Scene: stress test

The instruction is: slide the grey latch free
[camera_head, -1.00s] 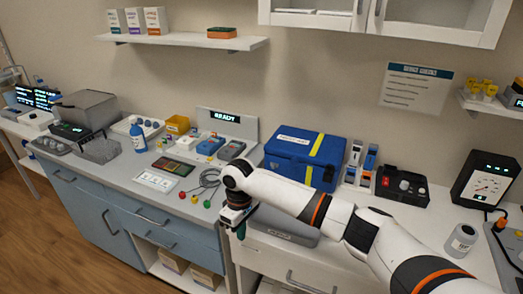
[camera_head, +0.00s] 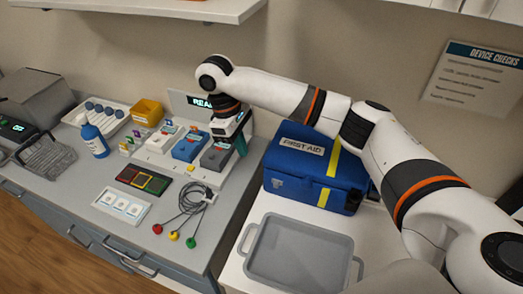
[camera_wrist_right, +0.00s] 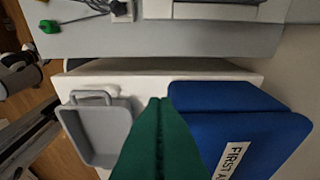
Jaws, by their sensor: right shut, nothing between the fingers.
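I cannot make out the grey latch for certain in either view. A white dock (camera_head: 155,152) with a lit display holds several handheld devices; the rightmost is a grey device (camera_head: 216,156). My right gripper (camera_head: 241,147) is at the dock's right end, beside the grey device, with its green fingers pointing down. In the right wrist view its fingers (camera_wrist_right: 160,102) are pressed together with nothing between them. The gripper and wrist hide part of the dock's display and right end. My left gripper is in neither view.
A blue first aid case (camera_head: 310,172) stands right of the gripper. An empty grey tray (camera_head: 297,222) lies in front of it. A cable with coloured ends (camera_head: 190,205), a coloured card panel (camera_head: 143,180) and a blue bottle (camera_head: 94,138) are on the left bench.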

